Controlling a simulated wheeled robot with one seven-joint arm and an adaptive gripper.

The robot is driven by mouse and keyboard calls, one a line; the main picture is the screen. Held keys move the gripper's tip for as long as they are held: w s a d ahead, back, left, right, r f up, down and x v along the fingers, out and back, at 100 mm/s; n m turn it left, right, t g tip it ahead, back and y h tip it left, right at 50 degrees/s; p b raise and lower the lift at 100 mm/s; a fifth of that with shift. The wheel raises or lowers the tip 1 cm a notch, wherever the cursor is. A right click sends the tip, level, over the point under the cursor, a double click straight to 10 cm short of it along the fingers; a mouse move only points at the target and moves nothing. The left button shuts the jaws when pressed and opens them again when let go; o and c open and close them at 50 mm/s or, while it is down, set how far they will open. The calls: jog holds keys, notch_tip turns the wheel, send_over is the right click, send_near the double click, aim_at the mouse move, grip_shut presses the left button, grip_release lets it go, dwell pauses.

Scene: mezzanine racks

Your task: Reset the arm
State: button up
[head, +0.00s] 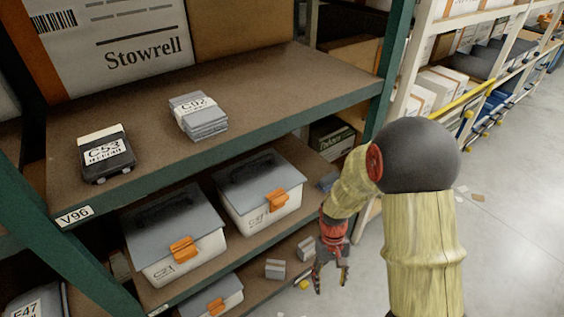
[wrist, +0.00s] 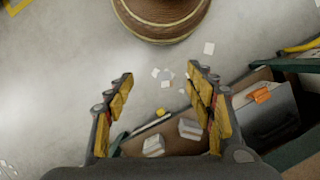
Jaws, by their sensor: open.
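My gripper (head: 331,272) hangs at the lower middle of the head view, in front of the right end of the green-framed rack, with its fingers pointing down. In the wrist view my gripper (wrist: 160,100) shows two yellow-padded fingers spread wide apart, with nothing between them. The floor and the edge of a low shelf with small grey boxes (wrist: 190,128) show beyond the fingers. My arm comes down at the right of the head view, bent at a dark round joint.
The upper shelf (head: 260,95) holds a black case labelled C53 (head: 105,155) and a grey bundle labelled C92 (head: 198,116). Lidded bins with orange latches (head: 172,240) stand below. Small boxes (head: 275,268) lie on the lowest shelf near my gripper. Floor (head: 510,220) at right is mostly clear.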

jog(key=s+d+r+t+p, duration=0.1)
jog(key=s+r+t, duration=0.2)
jog(key=r, duration=0.9)
jog(key=s+d+r+m+t, duration=0.1)
jog(key=s+r+t, duration=0.2)
jog(key=r, duration=1)
jog(key=s+d+r+t+p, duration=0.1)
jog(key=s+r, duration=0.5)
jog(key=r, duration=0.7)
jog(key=shift+d+m+t+p, duration=0.3)
jog(key=shift+d+m+t, duration=0.15)
jog(key=shift+t, duration=0.65)
jog(key=shift+s, duration=0.1)
